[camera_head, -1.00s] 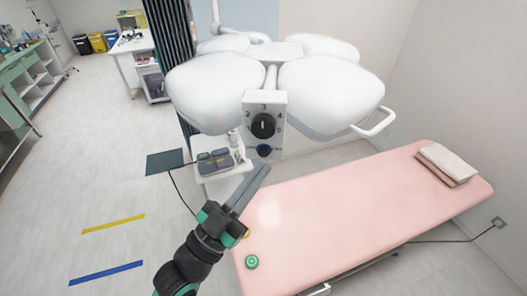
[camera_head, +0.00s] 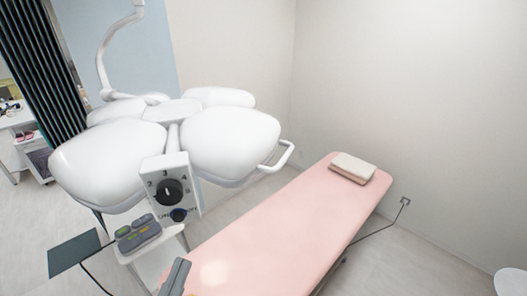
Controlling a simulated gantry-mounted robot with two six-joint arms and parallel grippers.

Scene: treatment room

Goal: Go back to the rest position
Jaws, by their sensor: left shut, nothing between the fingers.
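My left gripper (camera_head: 178,277) shows at the bottom of the head view, left of centre. Its grey fingers are shut with nothing between them. It appears in front of the near left corner of the pink treatment bed (camera_head: 285,228). The rest of the left arm is below the picture. My right gripper is not in view.
A white surgical lamp (camera_head: 230,138) with a dial box (camera_head: 170,190) hangs above the bed's left side. A small cart (camera_head: 150,262) carries a grey device (camera_head: 138,232). Folded towels (camera_head: 353,167) lie on the bed's far end. Floor at right is mostly clear.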

